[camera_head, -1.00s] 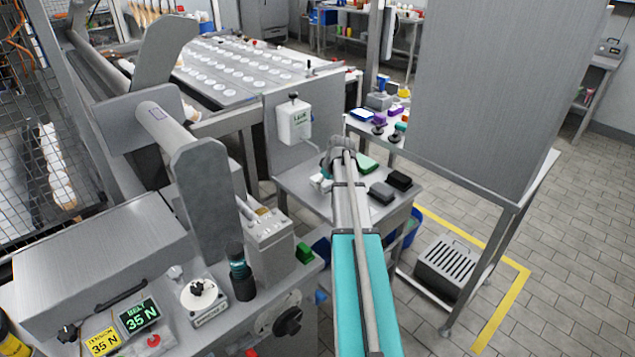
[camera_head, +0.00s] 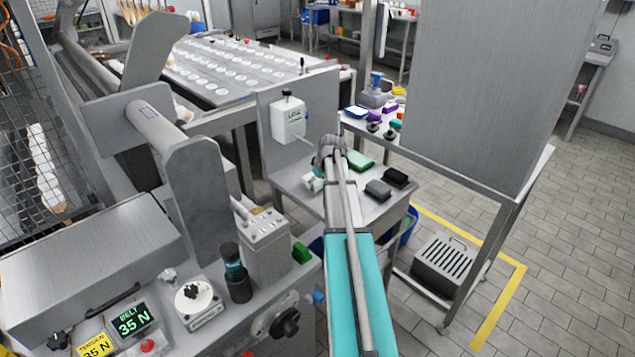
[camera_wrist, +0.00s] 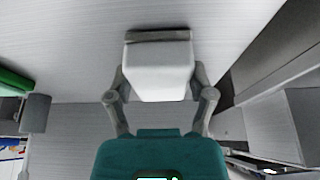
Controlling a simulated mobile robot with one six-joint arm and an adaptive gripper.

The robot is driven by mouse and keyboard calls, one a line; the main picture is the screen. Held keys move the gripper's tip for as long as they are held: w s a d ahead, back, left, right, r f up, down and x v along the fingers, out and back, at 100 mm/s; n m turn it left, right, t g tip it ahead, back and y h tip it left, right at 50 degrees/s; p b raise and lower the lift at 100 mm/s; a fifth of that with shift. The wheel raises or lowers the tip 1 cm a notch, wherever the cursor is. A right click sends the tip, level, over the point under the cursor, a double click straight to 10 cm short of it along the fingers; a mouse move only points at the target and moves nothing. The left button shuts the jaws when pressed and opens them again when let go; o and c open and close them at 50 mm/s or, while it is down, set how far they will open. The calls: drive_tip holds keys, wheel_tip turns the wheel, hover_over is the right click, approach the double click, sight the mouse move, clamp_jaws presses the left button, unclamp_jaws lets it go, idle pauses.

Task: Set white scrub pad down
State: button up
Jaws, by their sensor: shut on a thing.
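The white scrub pad (camera_wrist: 160,78) is a pale block with a dark grey strip along its far edge. In the wrist view it sits between the two fingers of my gripper (camera_wrist: 160,94), which are shut on it. The brushed metal side table (camera_wrist: 80,50) fills the view behind the pad. I cannot tell whether the pad touches it. In the head view the pad (camera_head: 312,183) shows as a small white patch over the left part of the table (camera_head: 372,212), with my gripper partly hidden by my arm.
A green pad (camera_head: 359,160), a grey pad (camera_head: 378,190) and a black pad (camera_head: 396,178) lie right of my gripper. A soap dispenser (camera_head: 289,120) hangs on the panel behind. The control cabinet stands left. A shelf with coloured items (camera_head: 375,122) is behind right.

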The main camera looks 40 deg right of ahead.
drive_tip(key=shift+f, duration=0.15)
drive_tip(key=o, duration=0.9)
drive_tip(key=shift+c, duration=0.2)
drive_tip(key=shift+r, duration=0.2)
drive_tip(key=p+v, duration=0.2)
drive_tip(key=v, duration=0.1)
drive_tip(key=shift+w+p, duration=0.1)
drive_tip(key=shift+p, duration=0.3)
drive_tip(key=p+v, duration=0.8)
drive_tip(key=v, duration=0.1)
